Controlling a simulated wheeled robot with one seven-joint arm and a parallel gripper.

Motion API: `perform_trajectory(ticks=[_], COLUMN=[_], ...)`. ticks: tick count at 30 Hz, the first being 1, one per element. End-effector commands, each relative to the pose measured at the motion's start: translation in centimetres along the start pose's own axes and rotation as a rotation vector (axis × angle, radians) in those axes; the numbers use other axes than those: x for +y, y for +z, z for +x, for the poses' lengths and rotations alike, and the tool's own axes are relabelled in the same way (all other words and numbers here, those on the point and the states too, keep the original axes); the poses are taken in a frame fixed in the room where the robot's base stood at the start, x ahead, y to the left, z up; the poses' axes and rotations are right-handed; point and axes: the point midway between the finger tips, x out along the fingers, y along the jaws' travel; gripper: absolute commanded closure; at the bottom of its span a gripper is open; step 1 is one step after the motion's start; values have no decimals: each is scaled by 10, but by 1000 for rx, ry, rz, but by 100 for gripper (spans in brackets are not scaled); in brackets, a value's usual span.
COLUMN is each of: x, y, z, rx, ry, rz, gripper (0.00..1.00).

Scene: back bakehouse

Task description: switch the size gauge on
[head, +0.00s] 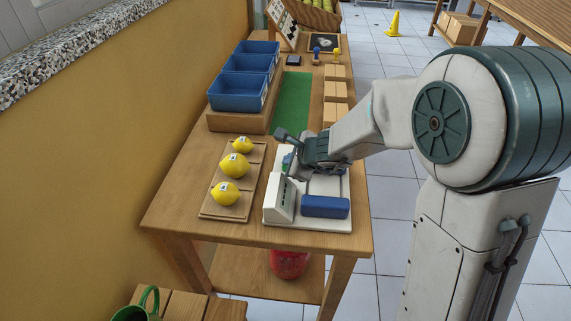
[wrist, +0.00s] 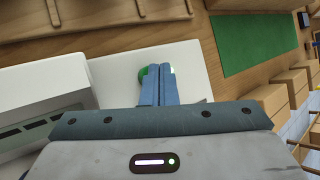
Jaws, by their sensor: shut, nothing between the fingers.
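The size gauge is a white device on the table, with a flat base plate (head: 334,224) and a slanted upright housing (head: 284,199). A blue block (head: 325,206) lies on the near part of its base. My gripper (head: 287,162) is over the far end of the gauge, its fingers shut together and empty. In the wrist view the blue fingertips (wrist: 158,70) point at a green round part (wrist: 143,76) on the white plate (wrist: 185,62). The fingers cover most of this green part; I cannot tell whether they touch it. The gauge's housing (wrist: 45,95) fills the left there.
A wooden tray (head: 211,212) with three lemons (head: 229,192) stands left of the gauge. Blue bins (head: 238,92), a green mat (head: 291,103) and wooden blocks (head: 336,92) are farther back. Little bare table (head: 200,230) lies in front.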

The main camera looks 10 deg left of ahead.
Motion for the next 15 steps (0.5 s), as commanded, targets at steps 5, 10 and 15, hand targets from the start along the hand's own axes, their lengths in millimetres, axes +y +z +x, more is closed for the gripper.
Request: perform_trajectory(ticks=[5, 10, 15], x=[-1, -2, -10], y=[1, 2, 10], z=[-1, -3, -13], rx=[0, -1, -1], ry=[0, 0, -1], rz=[0, -1, -1], gripper=[100, 100, 100])
